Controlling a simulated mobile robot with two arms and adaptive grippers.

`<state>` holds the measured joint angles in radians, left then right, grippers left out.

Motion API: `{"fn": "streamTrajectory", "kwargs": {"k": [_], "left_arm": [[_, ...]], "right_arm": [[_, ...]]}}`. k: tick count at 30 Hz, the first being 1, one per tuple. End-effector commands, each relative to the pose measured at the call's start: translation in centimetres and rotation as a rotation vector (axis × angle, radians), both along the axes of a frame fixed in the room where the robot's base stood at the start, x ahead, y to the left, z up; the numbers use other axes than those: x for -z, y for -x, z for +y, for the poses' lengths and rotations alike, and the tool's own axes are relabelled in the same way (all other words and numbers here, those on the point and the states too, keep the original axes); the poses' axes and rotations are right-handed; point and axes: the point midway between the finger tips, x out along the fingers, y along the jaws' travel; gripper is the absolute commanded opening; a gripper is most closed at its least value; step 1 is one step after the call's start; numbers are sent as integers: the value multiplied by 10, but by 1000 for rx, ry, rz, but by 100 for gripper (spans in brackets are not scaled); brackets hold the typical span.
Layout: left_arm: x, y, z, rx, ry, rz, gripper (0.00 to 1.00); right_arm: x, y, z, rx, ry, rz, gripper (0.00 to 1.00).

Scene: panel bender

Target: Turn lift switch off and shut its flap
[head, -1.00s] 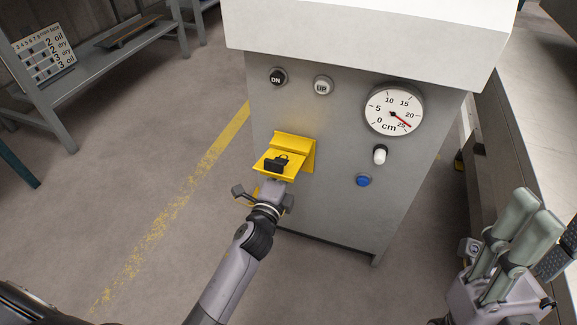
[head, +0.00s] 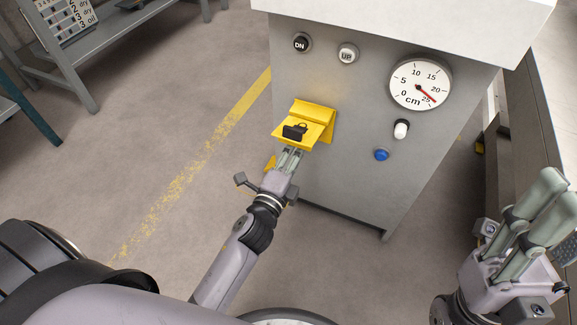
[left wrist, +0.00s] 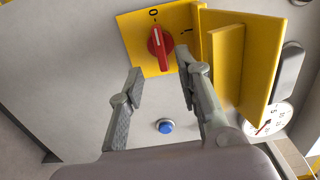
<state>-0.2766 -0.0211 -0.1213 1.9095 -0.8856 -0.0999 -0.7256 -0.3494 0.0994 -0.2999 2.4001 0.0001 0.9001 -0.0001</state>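The yellow flap (head: 305,133) on the grey machine front stands open, sticking out, with a black padlock-like piece (head: 295,131) on it. In the left wrist view, the raised flap (left wrist: 252,62) is at right. The red lift switch (left wrist: 161,48) sits on a yellow plate (left wrist: 134,40); its white mark points to the 0, away from the I mark. My left gripper (head: 290,158) is just below and in front of the flap; the left wrist view shows its fingers (left wrist: 160,80) apart and empty, short of the knob. My right gripper (head: 537,207) is raised at far right; its opening is unclear.
DN (head: 301,42) and UP (head: 347,53) buttons, a cm gauge (head: 420,84), a white-tipped knob (head: 401,129) and a blue button (head: 382,155) are on the same panel. A grey shelf (head: 92,53) stands at left. The floor between is clear.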

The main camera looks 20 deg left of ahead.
Motion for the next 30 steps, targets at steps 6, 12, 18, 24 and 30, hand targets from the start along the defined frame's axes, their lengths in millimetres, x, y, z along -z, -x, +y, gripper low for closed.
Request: {"fn": "streamTrajectory", "kwargs": {"k": [6, 12, 18, 24, 30], "left_arm": [[1, 38, 1, -1, 2, 2, 32], [0, 52, 2, 0, 2, 0, 32], [0, 54, 2, 0, 1, -1, 32], [-3, 54, 1, 2, 12, 0, 24], [-26, 62, -8, 29, 185, 6, 11]], "right_arm": [[0, 0, 0, 0, 0, 1, 40], [0, 0, 0, 0, 1, 1, 40], [0, 0, 0, 0, 1, 1, 40], [0, -4, 1, 1, 7, 21, 40], [13, -65, 16, 15, 100, 308, 40]]}}
